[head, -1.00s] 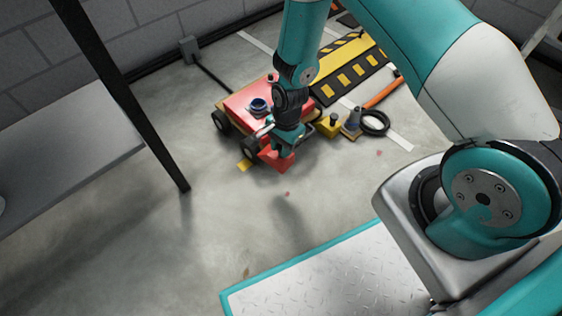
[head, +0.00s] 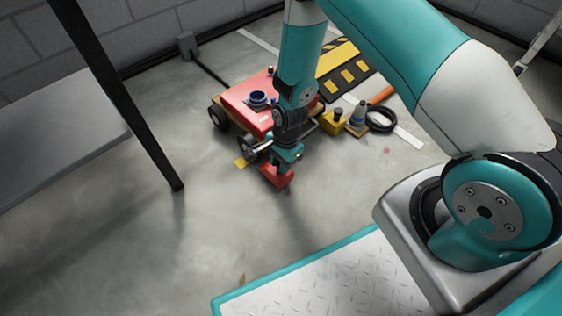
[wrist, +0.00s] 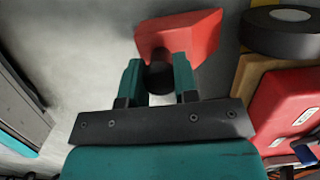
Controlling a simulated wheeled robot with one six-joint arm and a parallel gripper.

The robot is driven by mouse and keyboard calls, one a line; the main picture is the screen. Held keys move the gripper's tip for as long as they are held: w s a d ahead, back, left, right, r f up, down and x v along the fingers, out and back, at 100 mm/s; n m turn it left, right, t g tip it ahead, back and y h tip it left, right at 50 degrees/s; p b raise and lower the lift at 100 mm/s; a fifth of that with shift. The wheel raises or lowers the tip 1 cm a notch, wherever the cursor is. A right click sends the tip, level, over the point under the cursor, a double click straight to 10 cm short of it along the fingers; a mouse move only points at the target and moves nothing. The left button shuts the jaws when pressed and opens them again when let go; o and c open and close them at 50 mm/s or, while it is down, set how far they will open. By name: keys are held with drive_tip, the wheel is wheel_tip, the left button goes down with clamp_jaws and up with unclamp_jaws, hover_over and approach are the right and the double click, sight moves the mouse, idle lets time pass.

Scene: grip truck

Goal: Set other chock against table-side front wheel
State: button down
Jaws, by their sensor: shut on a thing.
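My gripper (head: 283,163) is shut on a red wedge-shaped chock (head: 275,177), close above the floor and in front of the truck. In the wrist view the jaws close on the chock's black knob (wrist: 158,77), and the red wedge (wrist: 182,35) extends beyond them. The red truck (head: 240,98) stands behind, partly hidden by my arm. Its near wheel (head: 249,148) is left of my gripper; in the wrist view a black wheel (wrist: 280,42) is right of the chock, with a visible gap. Another wheel (head: 217,118) is farther left.
A yellow block with a black knob (head: 333,121), a grey cone-like thing (head: 358,116) and a black ring (head: 381,119) sit right of the truck. A small yellow patch (head: 241,162) lies by the near wheel. The grey table (head: 65,135) and its black leg (head: 150,125) are left.

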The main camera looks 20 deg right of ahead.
wheel_tip(320, 180, down, 2)
drive_tip(key=shift+f+b, duration=0.1)
drive_tip(key=shift+b, duration=0.7)
drive_tip(key=shift+w+a+f, duration=0.1)
drive_tip(key=shift+w+a, duration=0.1)
drive_tip(key=shift+w, duration=0.45)
drive_tip(key=shift+w+a+r, duration=0.1)
drive_tip(key=shift+w+a, duration=0.15)
drive_tip(key=shift+w, duration=0.35)
drive_tip(key=shift+w+a+f, duration=0.1)
drive_tip(key=shift+w+a, duration=0.1)
drive_tip(key=shift+w, duration=0.45)
drive_tip(key=shift+f, duration=0.1)
drive_tip(key=c, duration=0.8)
unclamp_jaws()
drive_tip(key=d+r+p, duration=0.1)
drive_tip(key=r+p, duration=0.2)
drive_tip(key=r, duration=0.2)
drive_tip(key=r+p, duration=0.4)
drive_tip(key=r, duration=0.2)
drive_tip(key=d+r+p, duration=0.1)
drive_tip(key=r+p, duration=0.2)
drive_tip(key=r, duration=0.3)
drive_tip(key=shift+w+d+r, duration=0.1)
drive_tip(key=shift+w+d, duration=0.2)
drive_tip(key=shift+w, duration=0.1)
